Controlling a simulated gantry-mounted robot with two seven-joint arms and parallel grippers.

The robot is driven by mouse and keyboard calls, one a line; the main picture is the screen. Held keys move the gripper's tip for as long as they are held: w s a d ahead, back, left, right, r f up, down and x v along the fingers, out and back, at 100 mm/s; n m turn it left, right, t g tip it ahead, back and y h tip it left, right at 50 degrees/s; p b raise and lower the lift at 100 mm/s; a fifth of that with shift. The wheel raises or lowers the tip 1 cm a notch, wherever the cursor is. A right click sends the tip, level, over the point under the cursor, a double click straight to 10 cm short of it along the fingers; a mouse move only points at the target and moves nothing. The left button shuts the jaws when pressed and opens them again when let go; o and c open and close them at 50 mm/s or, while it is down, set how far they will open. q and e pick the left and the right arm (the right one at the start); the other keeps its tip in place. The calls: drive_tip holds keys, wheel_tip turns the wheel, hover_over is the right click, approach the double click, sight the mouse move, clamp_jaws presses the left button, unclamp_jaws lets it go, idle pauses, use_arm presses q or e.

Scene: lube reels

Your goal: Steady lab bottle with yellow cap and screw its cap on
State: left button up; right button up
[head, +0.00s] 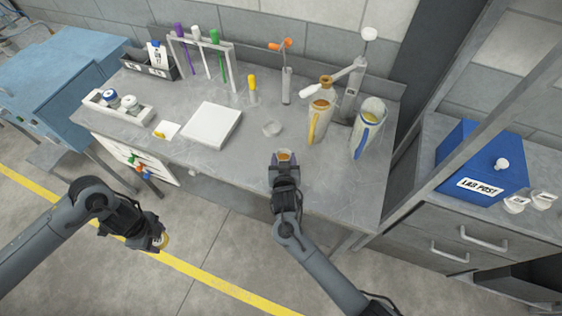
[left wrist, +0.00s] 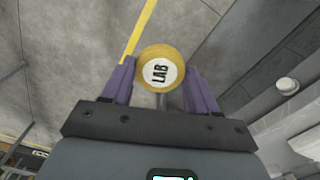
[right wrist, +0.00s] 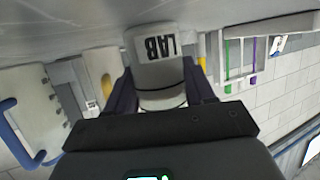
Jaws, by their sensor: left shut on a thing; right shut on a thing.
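My left gripper (head: 158,236) is off the front of the bench, over the floor at lower left. It is shut on the yellow cap (left wrist: 161,68), round with a white "LAB" label, which sits between its purple fingers. My right gripper (head: 284,163) is at the bench's front edge, shut on the lab bottle (right wrist: 160,75), a pale bottle with a "LAB" label. Cap and bottle are far apart.
A blue box (head: 480,165) is at right.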

drive_tip(key=shift+c, duration=0.9)
drive_tip(key=shift+r, duration=0.1)
use_arm(q)
drive_tip(key=shift+r+p, duration=0.4)
drive_tip(key=shift+p, duration=0.05)
use_arm(e)
wheel_tip(320, 180, up, 10)
drive_tip(key=o, duration=0.6)
clamp_jaws()
